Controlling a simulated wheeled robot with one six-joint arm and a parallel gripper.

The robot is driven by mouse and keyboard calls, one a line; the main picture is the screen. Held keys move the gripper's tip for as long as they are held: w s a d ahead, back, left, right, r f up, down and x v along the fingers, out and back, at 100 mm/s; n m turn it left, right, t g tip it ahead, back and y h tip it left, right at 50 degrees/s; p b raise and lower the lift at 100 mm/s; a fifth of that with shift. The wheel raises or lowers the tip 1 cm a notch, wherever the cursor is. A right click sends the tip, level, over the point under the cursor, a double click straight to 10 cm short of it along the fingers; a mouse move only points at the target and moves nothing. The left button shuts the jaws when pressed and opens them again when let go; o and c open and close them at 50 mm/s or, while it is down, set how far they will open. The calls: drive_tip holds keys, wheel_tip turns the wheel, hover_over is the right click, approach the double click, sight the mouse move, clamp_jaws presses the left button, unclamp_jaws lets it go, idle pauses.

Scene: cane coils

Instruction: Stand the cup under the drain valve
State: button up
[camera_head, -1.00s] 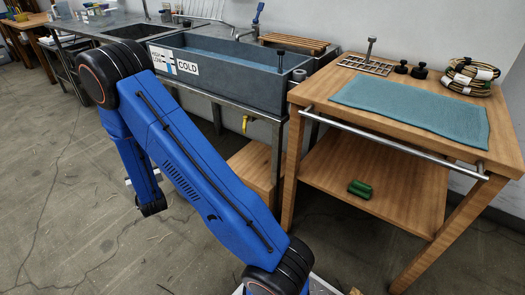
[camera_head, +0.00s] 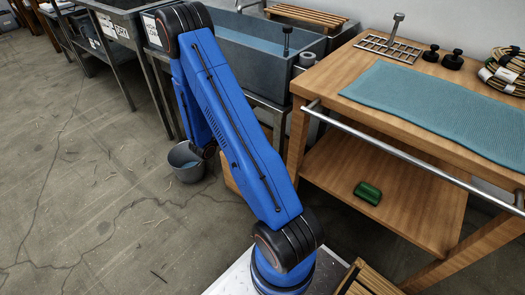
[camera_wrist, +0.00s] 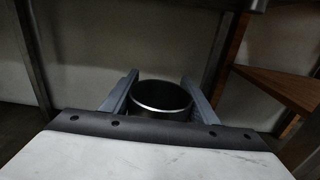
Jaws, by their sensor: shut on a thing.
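In the wrist view a dark metal cup (camera_wrist: 162,110) with a bright round rim sits upright between the two fingers of my gripper (camera_wrist: 160,82). The fingers are shut on its sides. The cup's base is hidden by the gripper body. In the head view the arm hides the cup and most of the gripper, low in front of the wash trough (camera_head: 285,73). The drain valve cannot be made out in either current view; the arm covers the area below the trough.
A grey bucket (camera_head: 187,162) with bluish contents stands on the floor close by the gripper end. A wooden cart (camera_head: 340,170) with a green object (camera_head: 367,193) on its lower shelf stands to the right. Trough legs are close by. Floor at left is clear.

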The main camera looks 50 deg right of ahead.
drive_tip(key=s+d+f+m+g, duration=0.2)
drive_tip(key=s+d+m+g, duration=0.25)
drive_tip(key=s+g, duration=0.4)
drive_tip(key=shift+t+y, duration=0.4)
drive_tip(key=shift+t, duration=0.25)
drive_tip(key=shift+s+f, duration=0.35)
drive_tip(key=shift+f, duration=1.2)
drive_tip(key=shift+s+f, duration=0.35)
drive_tip(key=shift+f, duration=1.25)
drive_tip(key=shift+s+f, duration=0.35)
drive_tip(key=shift+f, duration=1.2)
drive_tip(key=shift+f, duration=0.15)
drive_tip(key=o, duration=1.1)
drive_tip(key=shift+r, duration=0.2)
drive_tip(key=v, duration=1.2)
